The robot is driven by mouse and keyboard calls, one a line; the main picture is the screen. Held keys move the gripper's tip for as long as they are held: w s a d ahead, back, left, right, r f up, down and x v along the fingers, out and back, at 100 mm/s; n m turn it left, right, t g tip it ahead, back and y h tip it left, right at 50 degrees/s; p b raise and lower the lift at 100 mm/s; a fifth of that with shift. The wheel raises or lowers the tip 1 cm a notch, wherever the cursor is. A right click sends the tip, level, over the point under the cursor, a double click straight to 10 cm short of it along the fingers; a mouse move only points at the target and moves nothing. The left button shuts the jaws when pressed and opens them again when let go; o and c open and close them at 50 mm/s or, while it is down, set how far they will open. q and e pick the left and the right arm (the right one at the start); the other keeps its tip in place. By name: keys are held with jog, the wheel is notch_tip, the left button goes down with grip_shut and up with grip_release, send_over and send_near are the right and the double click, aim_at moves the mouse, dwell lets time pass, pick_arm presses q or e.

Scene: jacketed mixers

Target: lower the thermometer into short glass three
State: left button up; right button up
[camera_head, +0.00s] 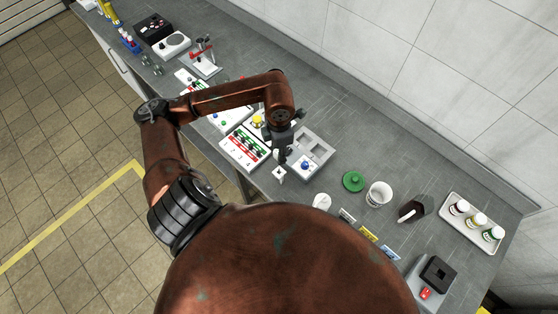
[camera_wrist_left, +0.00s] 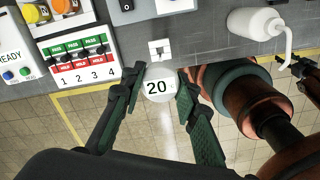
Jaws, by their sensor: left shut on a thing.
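Small clear glasses (camera_head: 158,70) stand at the far left of the bench in the head view, well away from the gripper. They are too small to tell which is short glass three.
A panel numbered 1 to 4 (camera_head: 245,147) and a grey tray (camera_head: 316,143) flank the gripper. A green disc (camera_head: 353,181), a white cup (camera_head: 379,194) and a bottle tray (camera_head: 450,222) lie to the right.

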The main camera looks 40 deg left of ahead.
pick_arm(q)
notch_tip(320, 180, up, 8)
jog(key=shift+f+b, duration=0.15)
jog(key=shift+b, duration=0.2)
notch_tip(320, 180, up, 9)
jog(key=p, duration=0.4)
jog(key=shift+r+p, duration=0.2)
jog(key=shift+p, duration=0.1)
dwell(0.4)
